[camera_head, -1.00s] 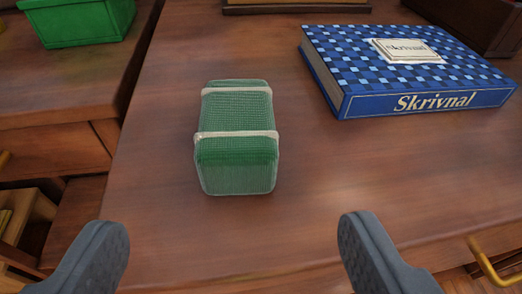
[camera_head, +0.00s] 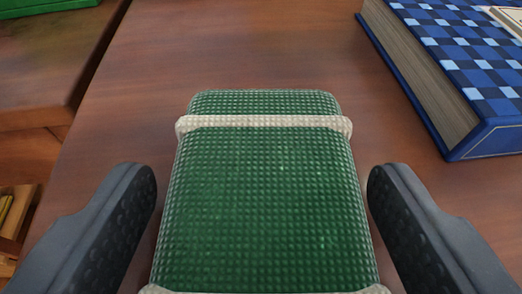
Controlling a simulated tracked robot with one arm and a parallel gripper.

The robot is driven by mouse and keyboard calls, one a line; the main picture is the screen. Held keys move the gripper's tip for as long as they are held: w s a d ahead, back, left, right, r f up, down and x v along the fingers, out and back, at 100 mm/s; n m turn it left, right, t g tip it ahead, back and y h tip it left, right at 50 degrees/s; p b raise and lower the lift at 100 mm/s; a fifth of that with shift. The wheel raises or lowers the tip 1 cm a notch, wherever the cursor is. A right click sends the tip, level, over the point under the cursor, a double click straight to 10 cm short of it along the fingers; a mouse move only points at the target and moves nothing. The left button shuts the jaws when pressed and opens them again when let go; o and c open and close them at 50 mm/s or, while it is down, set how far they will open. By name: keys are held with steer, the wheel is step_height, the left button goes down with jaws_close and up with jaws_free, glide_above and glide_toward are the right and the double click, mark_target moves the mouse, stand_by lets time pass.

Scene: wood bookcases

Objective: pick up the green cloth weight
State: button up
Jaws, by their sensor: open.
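The green cloth weight (camera_head: 262,200) is a textured green block with cream bands, lying on the wooden surface. It fills the lower middle of the view, and its near end runs down to the bottom edge. My gripper (camera_head: 262,185) is open, with one dark finger on each side of the weight. A narrow gap shows between the weight and each fingertip. The lower parts of the fingers are cut off by the frame.
A blue checked book (camera_head: 455,70) lies at the upper right, near the right finger. A green box (camera_head: 40,6) shows at the top left on another wooden surface. The wooden top (camera_head: 240,45) is bare beyond the weight.

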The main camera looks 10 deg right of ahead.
steer(key=shift+w+d+f, duration=0.1)
steer(key=shift+w+f, duration=0.05)
steer(key=shift+w, duration=0.25)
steer(key=c, duration=1.4)
steer(key=shift+c, duration=0.2)
